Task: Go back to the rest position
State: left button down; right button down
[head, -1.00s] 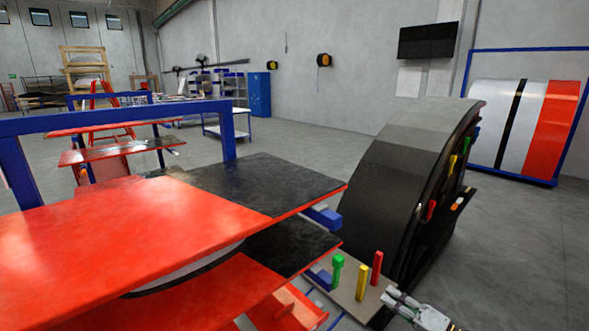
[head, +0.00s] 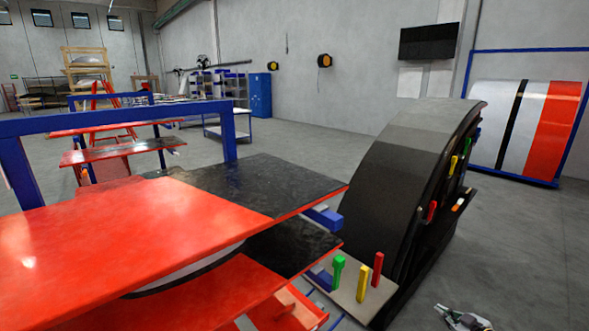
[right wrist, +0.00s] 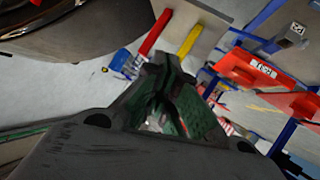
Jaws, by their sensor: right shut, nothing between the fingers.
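My right gripper (head: 464,318) shows at the bottom edge of the head view, right of the small peg board (head: 345,290) and apart from it. It is shut and empty. In the right wrist view its fingers (right wrist: 172,80) reach up the middle of the picture with nothing held. A green peg (head: 338,272), a yellow peg (head: 362,284) and a red peg (head: 377,268) stand upright on the board. The red peg (right wrist: 154,32) and yellow peg (right wrist: 189,40) also show in the right wrist view. My left gripper is not in view.
A large black curved nosecone part (head: 400,180) with coloured pegs on its side stands behind the board. Red and black panels (head: 130,225) on a blue frame (head: 120,118) fill the left. The grey floor (head: 520,250) at the right is clear.

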jog(key=s+d+f+n+g+h, duration=0.1)
jog(key=s+d+f+h, duration=0.2)
jog(key=d+f, duration=0.4)
jog(key=s+d+f+g+h, duration=0.1)
jog(key=s+d+f+h, duration=0.15)
jog(key=d+f, duration=0.5)
jog(key=s+f+m+g+h, duration=0.2)
jog(key=s+f+g, duration=0.2)
jog(key=s+f, duration=1.1)
jog(key=s+a+f+m+g+y, duration=0.2)
jog(key=s+a+f+g, duration=0.1)
jog(key=s+a+f, duration=1.15)
jog(key=s+a+f+g+y, duration=0.1)
jog(key=s+a+f, duration=0.2)
jog(key=s+a, duration=0.6)
jog(key=s+a+f+m+g+y, duration=0.1)
jog(key=s+a+f, duration=0.2)
jog(key=s+a, duration=0.6)
jog(key=a, duration=0.4)
jog(key=shift+s+a+f, duration=0.25)
jog(key=shift+s+f, duration=0.05)
jog(key=shift+s, duration=0.1)
jog(key=shift+y, duration=0.25)
